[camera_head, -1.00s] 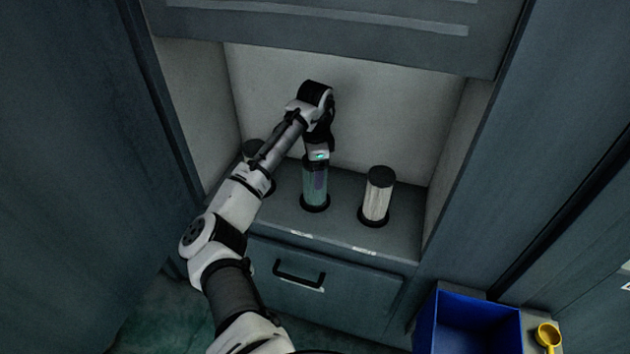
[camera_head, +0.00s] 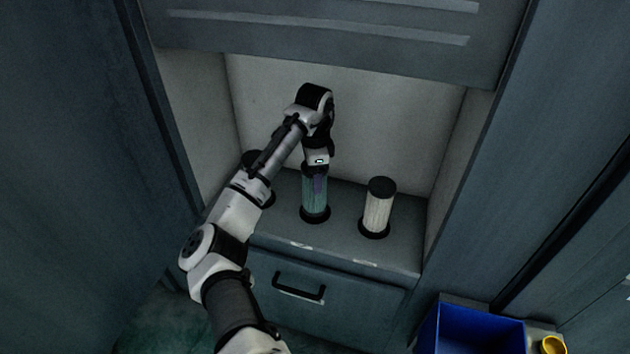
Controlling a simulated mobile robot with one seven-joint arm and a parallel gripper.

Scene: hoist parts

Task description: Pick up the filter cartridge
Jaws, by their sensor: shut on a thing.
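Several upright cylindrical cartridges stand in a row on the grey shelf of a recess. The middle filter cartridge (camera_head: 311,202) is teal with a dark base. My gripper (camera_head: 316,176) comes down on it from above and is shut on its upper part, hiding its top. The cartridge is upright, with its base at the shelf; I cannot see a gap below it. A white pleated cartridge (camera_head: 377,212) with black ends stands apart to the right. Another dark-capped cartridge (camera_head: 253,158) stands at the left, mostly hidden by my arm.
The recess has pale back and side walls and a grey panel (camera_head: 330,28) overhead. A drawer with a black handle (camera_head: 298,288) is below the shelf (camera_head: 345,246). A blue bin (camera_head: 475,330) and a yellow cup (camera_head: 552,345) are at lower right.

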